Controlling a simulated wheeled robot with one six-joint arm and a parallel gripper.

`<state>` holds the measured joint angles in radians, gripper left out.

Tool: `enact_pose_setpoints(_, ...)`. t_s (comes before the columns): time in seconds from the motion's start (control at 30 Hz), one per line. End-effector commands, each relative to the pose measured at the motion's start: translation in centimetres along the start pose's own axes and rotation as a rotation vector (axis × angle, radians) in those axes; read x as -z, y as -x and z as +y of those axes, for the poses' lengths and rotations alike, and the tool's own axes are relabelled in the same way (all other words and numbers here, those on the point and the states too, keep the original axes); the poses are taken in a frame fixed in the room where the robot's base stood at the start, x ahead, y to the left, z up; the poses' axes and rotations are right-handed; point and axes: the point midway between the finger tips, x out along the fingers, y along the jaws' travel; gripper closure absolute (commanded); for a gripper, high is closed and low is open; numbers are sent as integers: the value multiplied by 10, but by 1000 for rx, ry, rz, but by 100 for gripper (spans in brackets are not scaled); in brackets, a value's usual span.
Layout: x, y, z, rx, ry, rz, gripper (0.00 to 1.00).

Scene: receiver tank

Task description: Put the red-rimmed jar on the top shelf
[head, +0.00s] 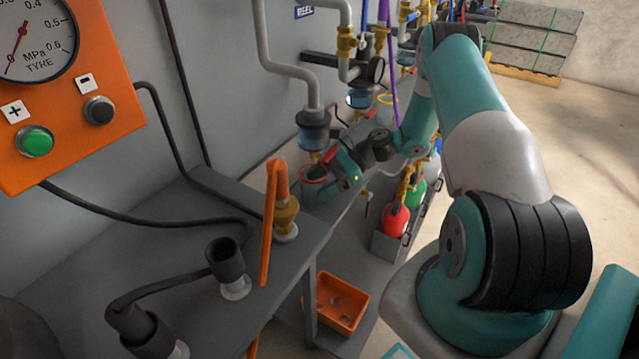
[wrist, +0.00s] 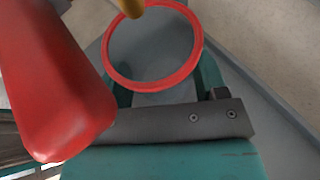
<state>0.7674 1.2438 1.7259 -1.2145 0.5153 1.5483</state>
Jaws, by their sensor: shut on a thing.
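The red-rimmed jar (head: 314,175) is under a clear-bowled filter with a brass drain, near the wall. My gripper (head: 330,178) is shut on it from the right. In the wrist view the jar's round red rim (wrist: 112,64) shows from above, between the teal fingers, with the brass drain tip over its far edge. The jar seems upright; its lower part is largely hidden. I cannot tell whether its base touches the grey surface below. A grey upper shelf (head: 190,275) runs along the wall in the foreground.
A brass fitting (head: 286,218) and an orange lever (head: 268,225) stand on the shelf before the jar. Black elbow pipes (head: 226,262) are nearer. An orange tray (head: 341,303) lies below. Red and green bottles (head: 395,219) sit right. A large red shape (wrist: 50,85) fills the wrist view's left.

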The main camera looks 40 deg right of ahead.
Motion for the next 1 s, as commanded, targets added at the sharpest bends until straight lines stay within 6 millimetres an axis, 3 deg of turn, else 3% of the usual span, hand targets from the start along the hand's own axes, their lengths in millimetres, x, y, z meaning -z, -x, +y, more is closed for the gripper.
enact_pose_setpoints(0.07, 3, -1, 0, 0, -1, -1, 61)
enact_pose_setpoints(0.1, 3, -1, 0, 0, -1, 0, 31)
enact_pose_setpoints(0.2, 3, -1, 0, 1, -1, 0, 9)
enact_pose_setpoints(0.57, -1, 4, 0, 3, 0, 0, 8)
enact_pose_setpoints(1.0, 0, 91, -1, 5, 1, 1, 8)
